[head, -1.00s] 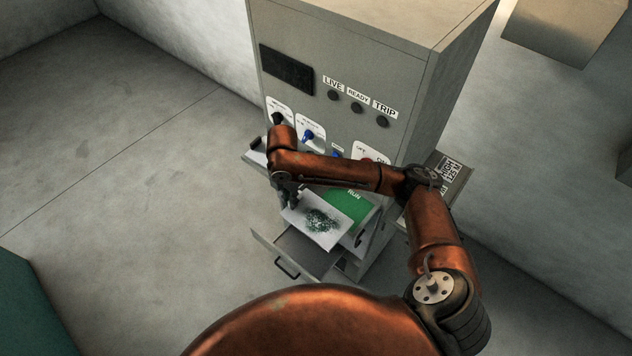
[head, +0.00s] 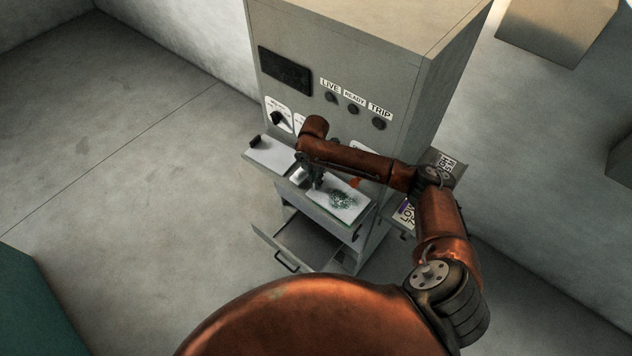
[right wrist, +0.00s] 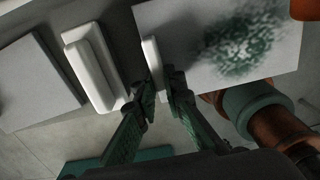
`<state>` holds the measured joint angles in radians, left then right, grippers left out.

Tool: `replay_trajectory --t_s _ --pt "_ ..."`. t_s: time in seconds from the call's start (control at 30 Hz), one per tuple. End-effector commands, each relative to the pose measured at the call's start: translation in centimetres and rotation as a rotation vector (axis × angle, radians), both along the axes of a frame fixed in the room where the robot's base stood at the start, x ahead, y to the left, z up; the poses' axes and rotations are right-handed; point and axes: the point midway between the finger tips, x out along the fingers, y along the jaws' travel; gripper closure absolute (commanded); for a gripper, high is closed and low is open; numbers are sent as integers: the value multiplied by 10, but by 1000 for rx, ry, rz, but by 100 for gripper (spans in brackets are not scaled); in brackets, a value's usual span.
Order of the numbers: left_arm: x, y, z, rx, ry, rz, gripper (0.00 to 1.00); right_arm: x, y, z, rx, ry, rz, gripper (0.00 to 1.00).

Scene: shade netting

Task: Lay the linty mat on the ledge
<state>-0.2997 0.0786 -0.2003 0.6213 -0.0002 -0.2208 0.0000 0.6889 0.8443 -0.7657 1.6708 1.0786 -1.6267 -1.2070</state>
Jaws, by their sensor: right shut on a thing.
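The linty mat (head: 322,194) is a pale flat plate with a speckled green patch of lint. The mat (right wrist: 182,28) looks level there. It is over the right part of the ledge (head: 362,222) on the cabinet front, and hides the green RUN area. I cannot tell whether it touches the ledge. My left gripper is not in view.
A white block with a raised bar (right wrist: 95,68) and a grey plate (right wrist: 38,82) lie left of the mat. The grey cabinet (head: 345,60) rises behind, with knobs. An open drawer (head: 318,242) sticks out below. A side shelf (head: 446,164) is at right.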

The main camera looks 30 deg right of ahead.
Motion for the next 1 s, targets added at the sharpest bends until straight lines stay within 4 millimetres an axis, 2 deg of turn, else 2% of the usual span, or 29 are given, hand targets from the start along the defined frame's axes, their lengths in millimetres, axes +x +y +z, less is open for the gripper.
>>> replay_trajectory --t_s 0.13,0.53,0.57,0.8,1.0 --pt "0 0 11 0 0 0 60 1 -3 -12 0 0 -2 100" --pt "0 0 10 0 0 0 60 2 -4 -19 -1 -2 0 100" --pt "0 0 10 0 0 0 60 2 -4 -19 -1 -2 0 89" --pt "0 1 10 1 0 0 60 2 -4 -18 -1 -2 0 73" --pt "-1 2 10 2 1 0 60 2 -4 -18 -1 -2 0 73"
